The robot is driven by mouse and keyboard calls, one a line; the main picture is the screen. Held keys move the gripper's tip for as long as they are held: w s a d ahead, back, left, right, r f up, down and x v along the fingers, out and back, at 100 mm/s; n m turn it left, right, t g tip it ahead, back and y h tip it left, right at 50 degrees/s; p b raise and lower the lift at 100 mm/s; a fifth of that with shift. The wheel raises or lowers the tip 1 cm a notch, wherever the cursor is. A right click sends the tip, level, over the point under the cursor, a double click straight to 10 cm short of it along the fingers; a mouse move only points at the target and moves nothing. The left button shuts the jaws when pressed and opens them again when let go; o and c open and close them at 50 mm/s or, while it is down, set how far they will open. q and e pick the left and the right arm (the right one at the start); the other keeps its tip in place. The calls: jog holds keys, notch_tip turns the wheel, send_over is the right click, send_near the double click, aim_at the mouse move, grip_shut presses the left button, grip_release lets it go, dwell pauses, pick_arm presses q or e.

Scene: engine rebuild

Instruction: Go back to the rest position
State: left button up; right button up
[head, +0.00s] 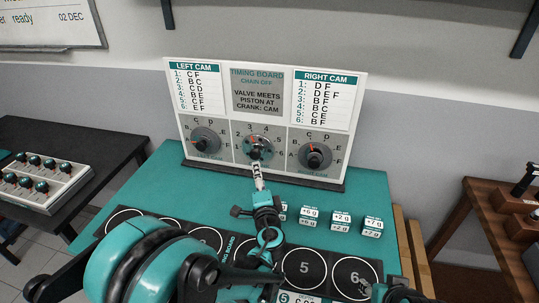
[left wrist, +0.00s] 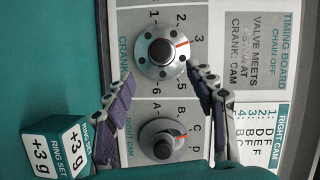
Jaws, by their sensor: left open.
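The timing board (head: 272,73) stands upright at the back of the teal table, with a left cam dial (head: 206,141), a crank dial (head: 258,148) and a right cam dial (head: 315,156). My left gripper (head: 256,166) is in front of the crank dial, its arm coming from the lower left. In the left wrist view, my left gripper (left wrist: 159,75) is open and empty. Its fingers lie either side of the gap between the crank knob (left wrist: 163,52) and the right cam knob (left wrist: 163,147). Contact cannot be told. A dark piece at the bottom right edge may be my right gripper.
Small ring set boxes (head: 341,217) stand right of my left arm, one close to a finger in the left wrist view (left wrist: 52,145). Numbered round pads (head: 304,267) line the table's front. A dark side table (head: 85,140) is left and a wooden bench (head: 470,190) right.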

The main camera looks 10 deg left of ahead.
pick_arm(q)
jog(key=s+a+f+n+g+h, duration=0.1)
jog(key=s+a+n+g, duration=0.1)
jog(key=s, duration=0.4)
jog(key=s+a+f+n+g+h, duration=0.1)
jog(key=s+n+g, duration=0.2)
jog(key=s, duration=0.3)
jog(key=s+a+f+n+g+h, duration=0.1)
jog(key=s+a+n+g, duration=0.1)
jog(key=s+n, duration=0.3)
jog(key=shift+s+a+f+g, duration=0.15)
jog(key=shift+s+f+g, duration=0.05)
jog(key=shift+s, duration=0.35)
jog(key=shift+s+a+f+g, duration=0.15)
jog(key=shift+s+g, duration=0.05)
jog(key=shift+s, duration=0.3)
jog(key=s+d+h, duration=0.1)
jog(key=s, duration=0.1)
jog(key=s+d+f+n+g+h, duration=0.1)
jog(key=s+d, duration=0.1)
jog(key=s+d+n, duration=0.1)
jog(key=s, duration=0.2)
jog(key=shift+d+f+h, duration=0.15)
jog(key=shift+f+h, duration=0.05)
jog(key=shift+h, duration=0.2)
jog(key=shift+w, duration=0.1)
